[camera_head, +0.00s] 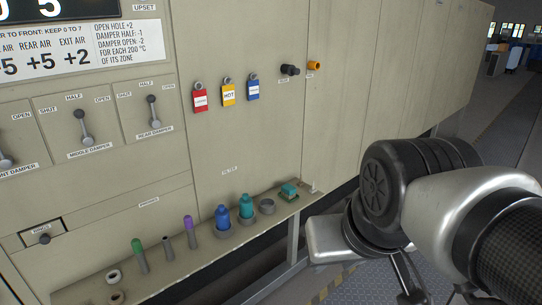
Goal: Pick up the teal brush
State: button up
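A small teal block-shaped thing (289,189), which looks like the teal brush, lies at the right end of the narrow shelf (170,278) along the furnace front. It is small in the picture, and its bristles cannot be made out. My arm (420,190) fills the right side of the view, to the right of the teal thing and apart from it in the picture. My gripper's fingers cannot be made out, so I cannot tell whether they are open or shut.
The shelf also bears a grey ring (267,207), a teal-topped bottle (246,205), a blue bottle (222,217), a purple-topped holder (189,228) and a green-topped holder (138,250). Coloured tags (228,94) and damper levers (83,127) are on the panel above. Open floor (350,290) shows at lower right.

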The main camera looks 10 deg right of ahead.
aim_at(288, 191)
jog(key=u, duration=1.25)
jog(key=z, duration=1.35)
jog(key=i+l+u, duration=0.3)
jog(key=i+l, duration=0.3)
jog(key=i, duration=0.3)
jog(key=i+l+u, duration=0.35)
jog(key=i+l, duration=0.45)
